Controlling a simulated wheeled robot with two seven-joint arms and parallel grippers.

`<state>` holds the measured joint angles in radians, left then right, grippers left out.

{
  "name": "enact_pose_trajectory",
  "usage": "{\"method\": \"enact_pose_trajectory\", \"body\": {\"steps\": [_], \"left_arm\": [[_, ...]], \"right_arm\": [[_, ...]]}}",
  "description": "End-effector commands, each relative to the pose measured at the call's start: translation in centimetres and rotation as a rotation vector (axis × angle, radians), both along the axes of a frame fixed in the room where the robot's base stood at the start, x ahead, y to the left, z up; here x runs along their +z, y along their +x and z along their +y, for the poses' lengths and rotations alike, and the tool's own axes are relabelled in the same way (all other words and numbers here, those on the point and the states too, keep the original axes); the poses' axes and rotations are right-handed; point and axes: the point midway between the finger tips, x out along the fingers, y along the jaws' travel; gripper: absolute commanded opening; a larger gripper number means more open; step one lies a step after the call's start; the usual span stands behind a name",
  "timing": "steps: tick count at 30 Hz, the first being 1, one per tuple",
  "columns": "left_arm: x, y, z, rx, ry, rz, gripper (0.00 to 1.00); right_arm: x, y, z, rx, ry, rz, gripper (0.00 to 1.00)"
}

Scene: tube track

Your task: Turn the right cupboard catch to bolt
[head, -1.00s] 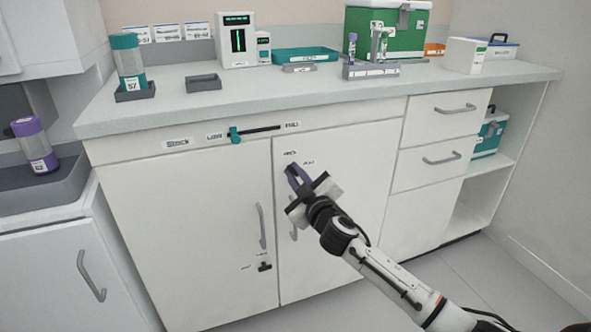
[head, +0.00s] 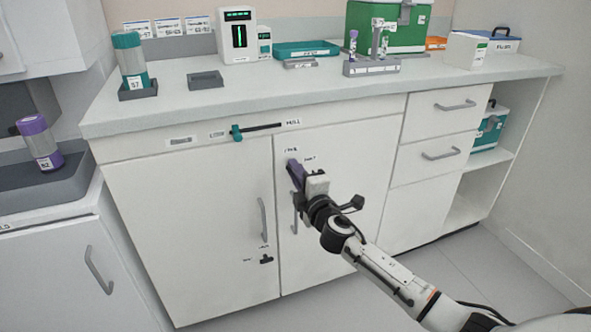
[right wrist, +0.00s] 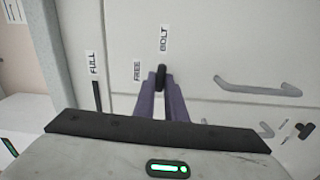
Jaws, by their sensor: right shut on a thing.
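The right cupboard catch, a small black lever (right wrist: 161,77), sits between the purple fingers of my right gripper (right wrist: 161,92) in the right wrist view. The gripper is shut on it. The lever's visible end lines up with the BOLT label (right wrist: 163,38); the FREE label (right wrist: 137,70) is off to its left. In the head view my right gripper (head: 293,168) is at the upper left of the right cupboard door (head: 350,170), and its fingers hide the catch. My left gripper is not in view.
A second black catch (head: 266,260) is low on the left door (head: 190,230). Door handles (head: 262,219) stand out nearby. A teal slider (head: 236,133) sits in a slot above the doors. The counter (head: 240,95) holds several items.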

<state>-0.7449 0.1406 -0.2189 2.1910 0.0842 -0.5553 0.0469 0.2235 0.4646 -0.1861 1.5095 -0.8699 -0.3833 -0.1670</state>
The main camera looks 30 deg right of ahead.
Motion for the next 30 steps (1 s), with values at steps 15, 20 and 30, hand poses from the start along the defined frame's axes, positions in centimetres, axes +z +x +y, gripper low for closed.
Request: {"method": "enact_pose_trajectory", "body": {"steps": [15, 20, 30], "left_arm": [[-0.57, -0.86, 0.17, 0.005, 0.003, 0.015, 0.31], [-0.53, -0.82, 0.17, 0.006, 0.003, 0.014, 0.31], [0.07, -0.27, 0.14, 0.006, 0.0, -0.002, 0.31]], "right_arm": [[-0.02, 0.0, 0.01, 0.001, -0.075, 0.017, 0.0], [-0.02, 0.0, 0.01, 0.001, -0.075, 0.017, 0.0], [-0.02, 0.0, 0.0, 0.001, -0.073, 0.017, 0.3]]}}
